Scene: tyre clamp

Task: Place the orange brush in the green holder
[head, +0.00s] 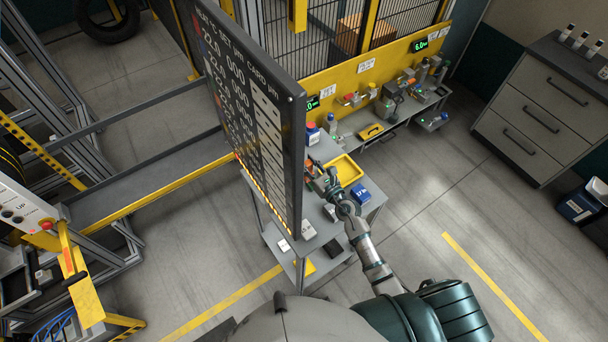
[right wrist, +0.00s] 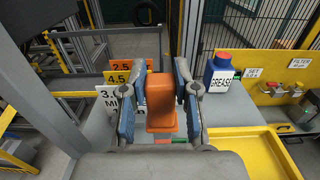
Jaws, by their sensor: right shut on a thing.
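My right gripper (right wrist: 160,112) is shut on the orange brush (right wrist: 160,90), whose orange block stands upright between the two blue-grey fingers in the right wrist view. In the head view my right gripper (head: 325,183) is over the grey cart, close to the right side of the dark board, and the brush there is small and partly hidden. My left gripper is not in view.
The large dark board (head: 250,110) stands at the cart's left. Labelled signs (right wrist: 119,78) stand beyond the brush.

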